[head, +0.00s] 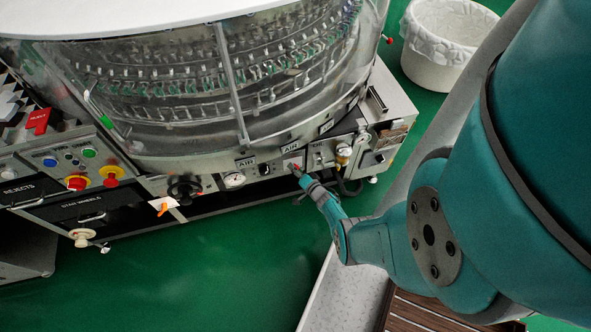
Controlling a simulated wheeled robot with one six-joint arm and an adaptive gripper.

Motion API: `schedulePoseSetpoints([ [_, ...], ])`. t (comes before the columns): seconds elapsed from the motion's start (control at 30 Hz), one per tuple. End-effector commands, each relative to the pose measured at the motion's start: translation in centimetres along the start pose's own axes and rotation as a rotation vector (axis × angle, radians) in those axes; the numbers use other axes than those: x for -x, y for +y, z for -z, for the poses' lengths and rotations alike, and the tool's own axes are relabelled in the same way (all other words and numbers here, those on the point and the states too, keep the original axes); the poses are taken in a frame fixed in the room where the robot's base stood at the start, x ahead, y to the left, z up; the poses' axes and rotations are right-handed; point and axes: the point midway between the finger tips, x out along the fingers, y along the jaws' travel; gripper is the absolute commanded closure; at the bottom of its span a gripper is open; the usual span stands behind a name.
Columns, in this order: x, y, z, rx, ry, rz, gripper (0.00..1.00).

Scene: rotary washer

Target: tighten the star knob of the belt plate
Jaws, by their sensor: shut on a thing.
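My gripper (299,172) reaches from the right to the front panel of the rotary washer (215,180). Its fingers are shut on a small knob at a pale plate (293,158) below the glass drum, right of the AIR label. I take this for the star knob of the belt plate. The fingers hide most of it, and only a small reddish patch shows at the tips. Its shape and how far it is turned cannot be made out.
A gauge (234,180) and a black handwheel (183,189) sit left along the panel. Red stop buttons (76,183) are far left. A lined white bin (437,62) stands behind right. Green floor lies clear in front.

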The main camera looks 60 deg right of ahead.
Motion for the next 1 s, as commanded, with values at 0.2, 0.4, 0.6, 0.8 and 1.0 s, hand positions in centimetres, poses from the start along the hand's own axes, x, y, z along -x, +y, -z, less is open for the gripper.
schedulePoseSetpoints([
  [0.2,-0.01,0.08,0.06,-0.073,0.001,0.029,0.97],
  [0.4,-0.02,0.08,0.07,-0.102,0.002,0.041,0.97],
  [0.6,0.0,0.09,0.06,-0.109,0.002,0.044,0.97],
  [0.8,0.0,0.09,0.07,-0.109,0.002,0.043,0.97],
  [1.0,-0.01,0.08,0.06,-0.108,0.002,0.044,0.37],
])
